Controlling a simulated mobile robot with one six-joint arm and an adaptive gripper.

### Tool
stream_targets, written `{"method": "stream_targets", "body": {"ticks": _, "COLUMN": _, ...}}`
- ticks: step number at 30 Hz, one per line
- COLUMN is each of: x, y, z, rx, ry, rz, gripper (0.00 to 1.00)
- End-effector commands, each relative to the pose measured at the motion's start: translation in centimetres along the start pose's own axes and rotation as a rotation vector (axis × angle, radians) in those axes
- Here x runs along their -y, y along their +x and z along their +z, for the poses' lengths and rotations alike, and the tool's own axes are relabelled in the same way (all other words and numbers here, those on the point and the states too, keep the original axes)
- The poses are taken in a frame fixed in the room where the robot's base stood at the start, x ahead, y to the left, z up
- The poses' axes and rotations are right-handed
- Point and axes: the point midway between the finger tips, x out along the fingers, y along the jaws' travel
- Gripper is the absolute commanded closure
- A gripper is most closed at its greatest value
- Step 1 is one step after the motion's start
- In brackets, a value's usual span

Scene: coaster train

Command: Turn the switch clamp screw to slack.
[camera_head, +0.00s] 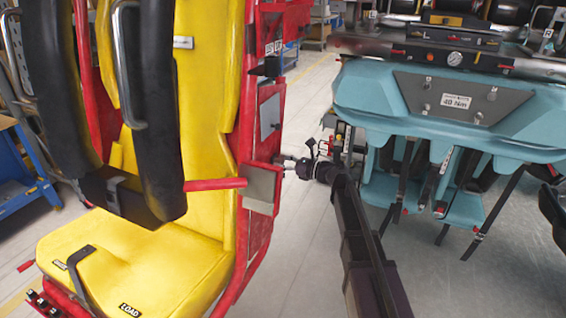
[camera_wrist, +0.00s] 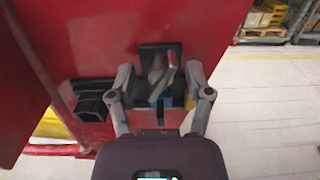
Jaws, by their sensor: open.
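My gripper (camera_head: 284,161) is open beside the red side frame of the yellow seat in the head view. In the wrist view its two fingers (camera_wrist: 158,76) stand apart, one on each side of a small dark fitting (camera_wrist: 146,52) on the red panel. A pale grey piece, a blue part and a yellow part sit in or near this fitting between the fingers. I cannot tell which of these is the switch clamp screw, or whether the fingers touch anything. In the head view the fitting is hidden at the frame's edge.
The yellow seat (camera_head: 203,120) with black restraints is at the left. A red bar (camera_head: 215,184) sticks out near a grey plate (camera_head: 262,189). A teal car body (camera_head: 375,98) marked 40 Nm stands at the right. Clear floor (camera_wrist: 265,115) lies right of the panel.

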Motion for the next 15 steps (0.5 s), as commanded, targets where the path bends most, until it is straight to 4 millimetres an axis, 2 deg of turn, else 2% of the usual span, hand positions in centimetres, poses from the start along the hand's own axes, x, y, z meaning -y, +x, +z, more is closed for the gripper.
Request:
{"method": "stream_targets", "body": {"ticks": 7, "x": -0.01, "y": 0.05, "z": 0.00, "rx": 0.000, "ry": 0.000, "rz": 0.000, "gripper": 0.35}}
{"method": "stream_targets", "body": {"ticks": 8, "x": -0.01, "y": 0.04, "z": 0.00, "rx": 0.000, "ry": 0.000, "rz": 0.000, "gripper": 0.38}}
{"method": "stream_targets", "body": {"ticks": 12, "x": -0.02, "y": 0.04, "z": 0.00, "rx": 0.000, "ry": 0.000, "rz": 0.000, "gripper": 0.79}}
{"method": "stream_targets", "body": {"ticks": 14, "x": -0.02, "y": 0.04, "z": 0.00, "rx": 0.000, "ry": 0.000, "rz": 0.000, "gripper": 0.97}}
{"method": "stream_targets", "body": {"ticks": 15, "x": -0.03, "y": 0.04, "z": 0.00, "rx": 0.000, "ry": 0.000, "rz": 0.001, "gripper": 1.00}}
